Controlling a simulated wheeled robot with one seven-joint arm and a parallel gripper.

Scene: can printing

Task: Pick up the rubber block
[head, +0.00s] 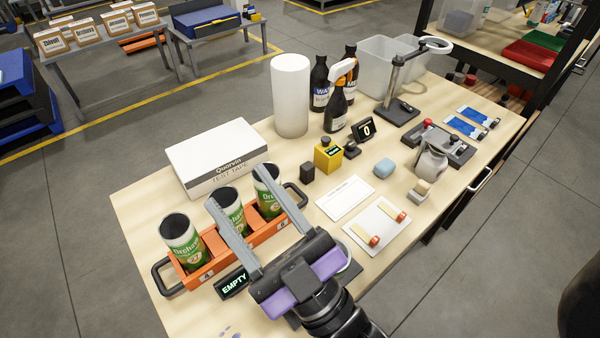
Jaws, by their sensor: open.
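I cannot tell for certain which piece is the rubber block. A small dark block (307,172) stands upright on the table, left of a yellow box, and a rounded light-blue block (384,168) lies further right. Both are uncovered and apart from my gripper. My gripper (239,187) is open, with its two long grey fingers spread and nothing visible between them except a can behind. It appears above the orange can rack (222,262), left of both blocks. The fingers partly hide the rack and its green-labelled cans (184,246).
A white box (217,155), a white roll (291,97) and bottles (338,105) stand at the back. A yellow box (327,158), a white card (345,198) and a white plate (377,226) lie near the blocks. A grey stand (400,100) rises at the right.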

